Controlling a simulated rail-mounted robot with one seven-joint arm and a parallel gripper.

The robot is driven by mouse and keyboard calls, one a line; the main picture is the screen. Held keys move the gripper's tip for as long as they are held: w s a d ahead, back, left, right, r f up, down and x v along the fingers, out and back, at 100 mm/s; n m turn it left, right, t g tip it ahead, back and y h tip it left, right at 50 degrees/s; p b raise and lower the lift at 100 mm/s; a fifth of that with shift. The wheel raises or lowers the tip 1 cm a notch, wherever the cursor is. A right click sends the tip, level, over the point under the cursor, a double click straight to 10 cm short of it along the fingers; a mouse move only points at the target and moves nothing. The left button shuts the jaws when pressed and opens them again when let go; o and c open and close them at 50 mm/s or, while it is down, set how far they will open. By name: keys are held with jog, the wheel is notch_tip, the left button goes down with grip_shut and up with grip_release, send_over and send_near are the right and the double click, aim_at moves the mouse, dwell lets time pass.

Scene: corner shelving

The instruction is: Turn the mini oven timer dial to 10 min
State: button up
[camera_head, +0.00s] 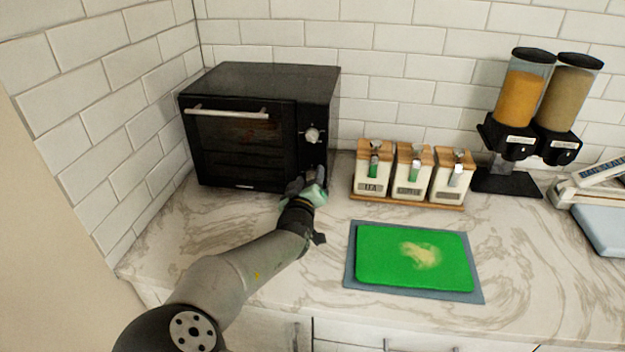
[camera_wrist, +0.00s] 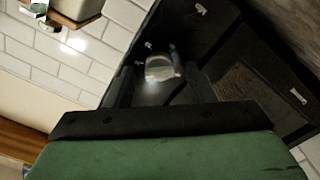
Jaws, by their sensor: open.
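The black mini oven (camera_head: 240,140) stands in the left corner of the counter with its door closed. A silver dial (camera_head: 312,134) shows on the right-hand control panel. My gripper (camera_head: 319,174) is at the lower part of that panel, below this dial, and hides what is behind it. In the wrist view a pale round dial (camera_wrist: 160,68) lies between the two open fingers of my gripper (camera_wrist: 160,85). I cannot tell whether the fingers touch it, which dial it is, or its setting.
A rack of labelled canisters (camera_head: 408,203) stands right of the oven. A green cutting board (camera_head: 400,270) lies in front of it on a grey mat. Two dispensers (camera_head: 508,138) stand farther right. Tiled walls close the left and back sides.

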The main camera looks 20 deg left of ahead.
jog(key=c, duration=1)
jog(key=shift+o, duration=0.3)
jog(key=shift+f+m+b, duration=0.2)
jog(key=shift+m+b, duration=0.3)
jog(key=shift+b, duration=0.4)
jog(key=shift+r+m, duration=0.15)
jog(key=shift+m, duration=0.25)
jog(key=o, duration=0.9)
jog(key=shift+o, duration=0.2)
jog(key=shift+s+r, duration=0.1)
